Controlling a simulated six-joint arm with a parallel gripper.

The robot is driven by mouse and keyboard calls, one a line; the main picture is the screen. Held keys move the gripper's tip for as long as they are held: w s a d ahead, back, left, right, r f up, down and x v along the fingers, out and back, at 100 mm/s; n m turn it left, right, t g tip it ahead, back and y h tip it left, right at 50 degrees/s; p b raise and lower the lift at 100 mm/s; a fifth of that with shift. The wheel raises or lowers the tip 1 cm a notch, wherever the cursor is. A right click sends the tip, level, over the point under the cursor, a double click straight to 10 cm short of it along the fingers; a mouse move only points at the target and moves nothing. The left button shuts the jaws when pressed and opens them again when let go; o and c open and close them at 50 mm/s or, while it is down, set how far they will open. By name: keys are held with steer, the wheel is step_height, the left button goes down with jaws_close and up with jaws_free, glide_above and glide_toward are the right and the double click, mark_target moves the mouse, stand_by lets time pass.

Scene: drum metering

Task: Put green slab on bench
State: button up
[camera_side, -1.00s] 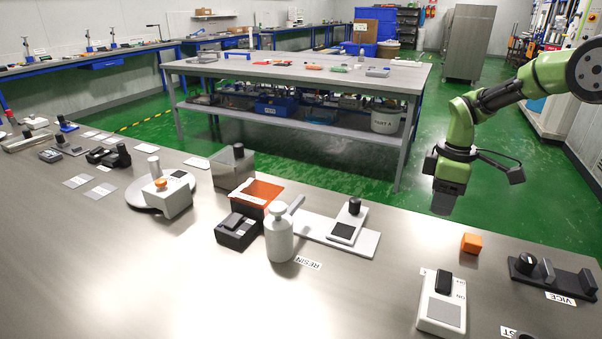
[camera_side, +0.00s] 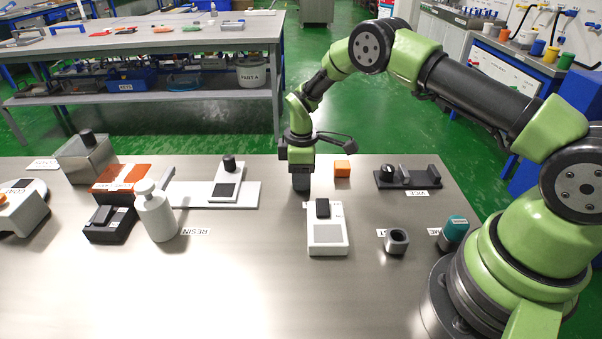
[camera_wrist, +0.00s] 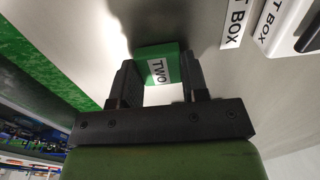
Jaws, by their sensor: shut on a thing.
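The slab is tilted in that picture, above the grey metal bench (camera_wrist: 215,75). In the side view my gripper (camera_side: 301,186) points down over the bench (camera_side: 250,270), near its far edge, to the left of the orange block and behind the white switch box. I cannot make out the slab there, and cannot tell whether it touches the bench.
The white switch box (camera_side: 327,236) and orange block (camera_side: 342,169) stand close to my gripper. A black vice (camera_side: 408,179) and dark ring (camera_side: 396,241) are to the right. A white bottle (camera_side: 156,215) and white plate (camera_side: 245,195) are left. The front middle of the bench is clear.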

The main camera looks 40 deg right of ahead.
steer(key=shift+f, duration=0.2)
steer(key=o, duration=0.9)
steer(key=shift+r, duration=0.15)
